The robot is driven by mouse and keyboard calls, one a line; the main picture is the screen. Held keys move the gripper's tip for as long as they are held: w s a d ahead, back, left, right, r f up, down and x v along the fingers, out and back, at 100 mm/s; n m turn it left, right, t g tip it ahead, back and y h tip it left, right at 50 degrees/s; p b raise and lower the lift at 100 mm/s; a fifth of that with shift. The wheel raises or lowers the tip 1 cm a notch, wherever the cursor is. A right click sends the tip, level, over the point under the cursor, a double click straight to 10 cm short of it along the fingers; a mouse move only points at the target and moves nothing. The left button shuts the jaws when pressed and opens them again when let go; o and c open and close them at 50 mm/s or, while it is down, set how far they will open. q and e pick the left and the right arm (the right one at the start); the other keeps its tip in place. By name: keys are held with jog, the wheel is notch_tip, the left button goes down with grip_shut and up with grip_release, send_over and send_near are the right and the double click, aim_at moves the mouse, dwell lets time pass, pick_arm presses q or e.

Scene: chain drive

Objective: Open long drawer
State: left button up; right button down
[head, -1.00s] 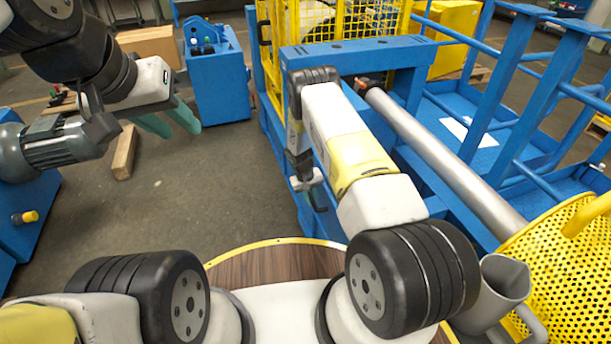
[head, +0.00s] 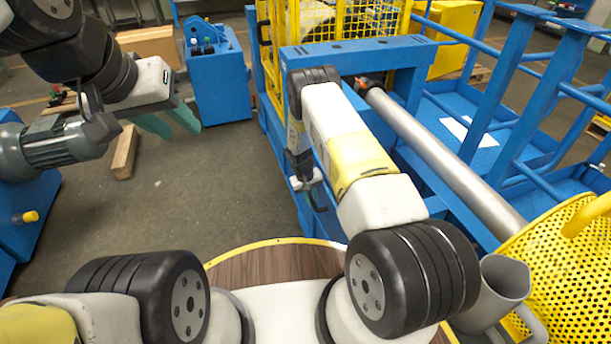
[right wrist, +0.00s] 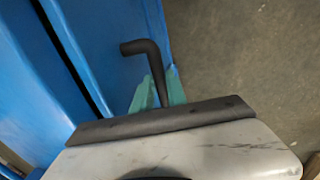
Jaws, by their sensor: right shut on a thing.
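The long drawer's blue front (right wrist: 112,40) shows in the right wrist view, with a bent black handle (right wrist: 140,48) standing out from it. My right gripper (right wrist: 159,90) has its green fingers closed around the handle's straight part. In the head view my right gripper (head: 308,182) hangs low beside the blue frame, with the dark handle (head: 318,206) at its tip; the drawer front there is mostly hidden by my arm. My left gripper (head: 176,120) is open and empty in the air at the upper left, far from the drawer.
A blue frame (head: 350,52) with a steel roller (head: 440,150) stands right of my right arm. A yellow perforated guard (head: 560,260) is at the lower right. A grey motor (head: 50,148) and a wooden block (head: 124,152) are at left. The middle floor is clear.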

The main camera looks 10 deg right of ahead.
jog(key=s+a, duration=0.3)
jog(key=a, duration=1.1)
jog(key=c, duration=1.3)
grip_release()
jog(key=shift+w, duration=0.1)
jog(key=shift+s+a+r, duration=0.1)
jog(key=shift+a+r, duration=0.15)
jog(key=shift+r, duration=1)
jog(key=shift+s+a+r, duration=0.1)
jog(key=shift+a+r, duration=0.2)
jog(key=shift+r, duration=1)
jog(key=shift+a+r, duration=0.25)
jog(key=shift+r, duration=1)
